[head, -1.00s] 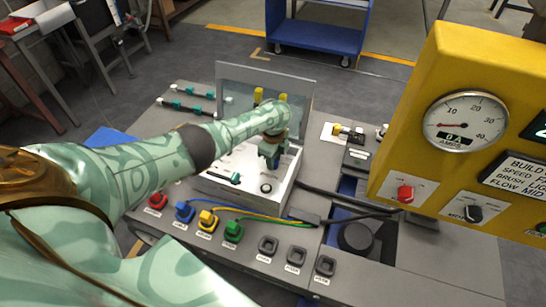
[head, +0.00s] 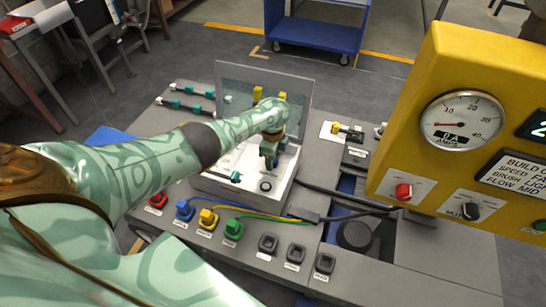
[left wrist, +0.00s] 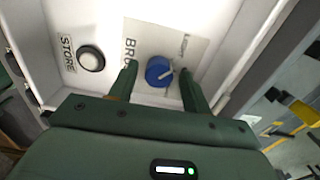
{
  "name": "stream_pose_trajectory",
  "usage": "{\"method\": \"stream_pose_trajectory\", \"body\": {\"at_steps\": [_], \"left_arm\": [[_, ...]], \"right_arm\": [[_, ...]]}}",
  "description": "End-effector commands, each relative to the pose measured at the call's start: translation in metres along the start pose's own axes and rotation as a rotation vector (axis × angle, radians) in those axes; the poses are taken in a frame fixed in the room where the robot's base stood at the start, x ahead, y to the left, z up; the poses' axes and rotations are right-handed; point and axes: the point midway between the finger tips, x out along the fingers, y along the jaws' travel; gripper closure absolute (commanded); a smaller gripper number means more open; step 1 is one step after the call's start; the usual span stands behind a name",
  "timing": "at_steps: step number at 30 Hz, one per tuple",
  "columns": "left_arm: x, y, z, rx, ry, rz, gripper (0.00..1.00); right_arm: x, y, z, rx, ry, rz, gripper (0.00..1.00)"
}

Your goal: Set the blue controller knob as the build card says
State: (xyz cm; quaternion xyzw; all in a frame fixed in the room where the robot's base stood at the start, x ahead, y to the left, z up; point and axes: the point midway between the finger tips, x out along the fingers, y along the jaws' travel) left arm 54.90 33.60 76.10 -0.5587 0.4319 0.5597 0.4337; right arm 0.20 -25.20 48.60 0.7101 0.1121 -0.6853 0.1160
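The blue knob (left wrist: 157,70) sits on the white controller panel (left wrist: 110,20) in the left wrist view, with a pale pointer mark. A partly hidden "BRU..." label and a small label that seems to read "LIGHT" are beside it. My left gripper (left wrist: 159,80) is open, one finger on each side of the knob, with gaps visible. In the head view my left gripper (head: 268,156) is over the white controller box (head: 225,192) and hides the knob. The build card (head: 515,175), cut off at right, shows "SPEED FA", "BRUSH LIG", "FLOW MID". My right gripper is not visible.
A clear upright lid (head: 235,75) stands behind the box. The yellow panel (head: 450,60) with a gauge (head: 461,121) rises at right. Coloured plugs and black sockets line the front, with cables to the right.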

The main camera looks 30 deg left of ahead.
Motion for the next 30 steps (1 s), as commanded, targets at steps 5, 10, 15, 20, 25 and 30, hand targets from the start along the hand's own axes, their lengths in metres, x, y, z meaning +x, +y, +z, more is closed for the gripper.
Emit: {"method": "stream_pose_trajectory", "body": {"at_steps": [5, 10, 15, 20, 25, 30], "left_arm": [[0.000, 0.001, -0.001, 0.001, 0.001, 0.001, 0.48], [-0.004, 0.001, -0.001, 0.002, 0.003, 0.000, 0.48], [-0.036, 0.000, -0.001, 0.003, 0.004, -0.004, 0.48], [-0.083, 0.000, -0.001, 0.003, 0.004, -0.005, 0.48], [-0.126, 0.000, -0.001, 0.002, 0.003, -0.003, 0.48], [-0.153, 0.000, 0.000, 0.001, 0.002, -0.001, 0.48]], "right_arm": [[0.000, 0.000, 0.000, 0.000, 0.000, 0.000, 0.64], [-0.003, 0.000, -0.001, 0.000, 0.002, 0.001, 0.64], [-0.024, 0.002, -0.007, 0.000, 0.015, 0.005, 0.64], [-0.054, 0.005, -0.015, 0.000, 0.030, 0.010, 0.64], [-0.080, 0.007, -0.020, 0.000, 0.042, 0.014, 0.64], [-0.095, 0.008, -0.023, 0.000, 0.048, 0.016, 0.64]]}}
